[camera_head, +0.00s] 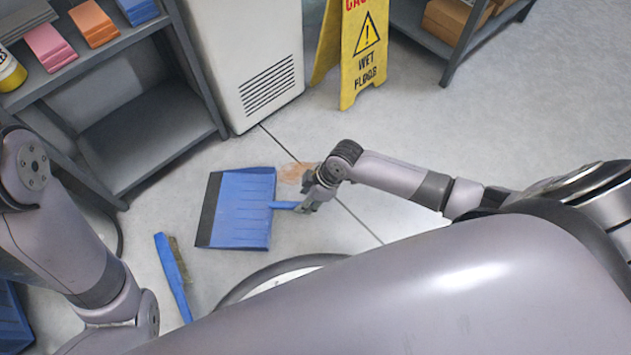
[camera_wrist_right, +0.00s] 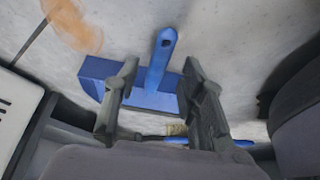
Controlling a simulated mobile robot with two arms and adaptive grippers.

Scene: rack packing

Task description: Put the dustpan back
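The blue dustpan (camera_head: 240,208) lies on the grey floor, its dark front edge to the left and its handle (camera_head: 284,205) pointing right. My right gripper (camera_head: 305,204) is at the handle's end. In the right wrist view the dustpan (camera_wrist_right: 151,100) lies beyond the fingers, and the handle (camera_wrist_right: 161,58) shows in the gap between them. The fingers of the right gripper (camera_wrist_right: 160,72) are apart, with space on both sides of the handle. I cannot tell how far above the handle they are. My left gripper is out of view; only its arm shows.
A blue-handled brush (camera_head: 173,277) lies left of my base. A grey shelf (camera_head: 150,135) with coloured stacks stands at upper left. A white cabinet (camera_head: 245,60) and yellow wet-floor sign (camera_head: 364,55) stand behind. A brown stain (camera_head: 297,172) marks the floor. Open floor lies right.

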